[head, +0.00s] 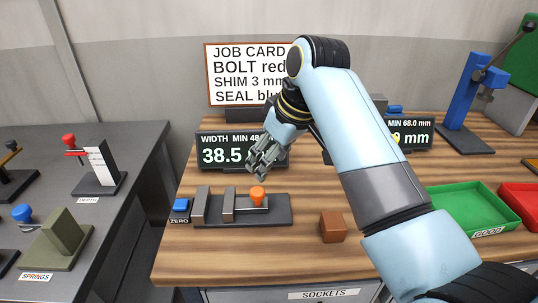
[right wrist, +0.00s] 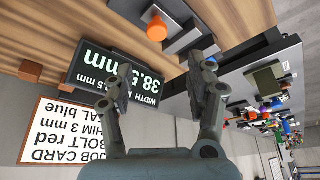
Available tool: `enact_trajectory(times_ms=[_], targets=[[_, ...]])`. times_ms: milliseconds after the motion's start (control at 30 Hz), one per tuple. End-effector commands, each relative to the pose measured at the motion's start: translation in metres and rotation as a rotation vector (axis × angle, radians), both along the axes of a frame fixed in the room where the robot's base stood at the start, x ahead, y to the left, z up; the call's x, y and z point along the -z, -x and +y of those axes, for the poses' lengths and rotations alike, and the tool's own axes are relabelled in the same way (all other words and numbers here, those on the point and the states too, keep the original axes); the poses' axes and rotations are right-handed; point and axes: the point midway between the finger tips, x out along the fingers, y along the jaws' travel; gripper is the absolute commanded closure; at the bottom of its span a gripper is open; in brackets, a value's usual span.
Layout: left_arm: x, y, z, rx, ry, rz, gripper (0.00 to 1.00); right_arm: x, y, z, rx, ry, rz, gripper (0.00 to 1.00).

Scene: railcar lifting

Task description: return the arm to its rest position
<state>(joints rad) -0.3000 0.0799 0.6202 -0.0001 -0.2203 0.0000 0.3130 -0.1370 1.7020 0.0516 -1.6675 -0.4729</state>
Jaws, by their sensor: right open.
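My right arm (head: 350,130) reaches up from the lower right and bends down at its elbow. My right gripper (head: 262,158) hangs above the bench, in front of the width display (head: 220,152) and above the orange-knobbed gauge (head: 258,195). It is open, with nothing between its fingers (right wrist: 163,75) in the right wrist view. The width display reads 38.5, its right part hidden by the gripper. My left gripper is not in view.
A brown block (head: 333,227) sits on the wooden bench right of the gauge. A green tray (head: 465,210) and a red tray (head: 522,200) lie farther right. A job card (head: 240,75) stands behind. A dark side table (head: 110,150) with fixtures is at left.

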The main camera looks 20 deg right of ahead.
Motion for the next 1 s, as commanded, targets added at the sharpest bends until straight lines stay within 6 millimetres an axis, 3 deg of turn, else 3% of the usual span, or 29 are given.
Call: enact_trajectory(times_ms=[167, 267, 400, 500, 600, 1000], targets=[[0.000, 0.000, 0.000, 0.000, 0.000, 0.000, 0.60, 0.002, 0.002, -0.002, 0.004, 0.001, 0.002, 0.44], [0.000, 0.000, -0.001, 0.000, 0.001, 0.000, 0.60, 0.014, 0.020, -0.014, 0.042, 0.010, 0.012, 0.44], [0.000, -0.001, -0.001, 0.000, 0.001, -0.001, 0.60, 0.043, 0.086, -0.050, 0.167, 0.041, 0.036, 0.44], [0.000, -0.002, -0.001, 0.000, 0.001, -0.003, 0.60, 0.052, 0.135, -0.072, 0.252, 0.065, 0.042, 0.44], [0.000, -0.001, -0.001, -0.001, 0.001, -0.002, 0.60, 0.054, 0.173, -0.086, 0.309, 0.082, 0.046, 0.44], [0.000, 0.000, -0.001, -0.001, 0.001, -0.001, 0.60, 0.034, 0.276, -0.112, 0.428, 0.120, 0.049, 0.44]])
